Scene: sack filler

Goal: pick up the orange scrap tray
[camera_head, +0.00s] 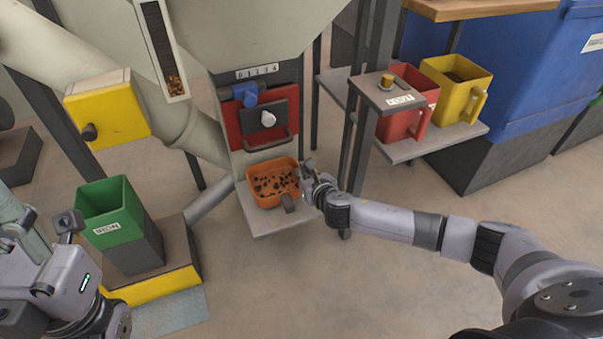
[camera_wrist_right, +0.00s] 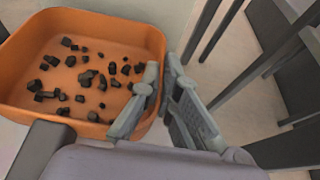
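The orange scrap tray (camera_head: 262,199) is on a small grey ledge (camera_head: 270,226) under the filler's spout, with dark bits scattered inside. It fills the left of the right wrist view (camera_wrist_right: 25,55), where a dark handle (camera_wrist_right: 38,148) juts from its near side. My right gripper (camera_head: 312,183) is at the tray's right wall. In the right wrist view its fingers (camera_wrist_right: 162,80) straddle the rim, one inside and one outside, closed in on the wall. The tray looks level. My left gripper (camera_head: 46,222) is at the lower left, fingers apart, empty, far from the tray.
A green bin (camera_head: 107,207) stands left of the tray on a yellow-edged base. A red panel (camera_head: 258,118) with knobs is above the tray. Red (camera_head: 412,88) and yellow (camera_head: 462,85) jugs stand on a shelf right. Dark posts (camera_head: 364,130) rise close behind my right arm.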

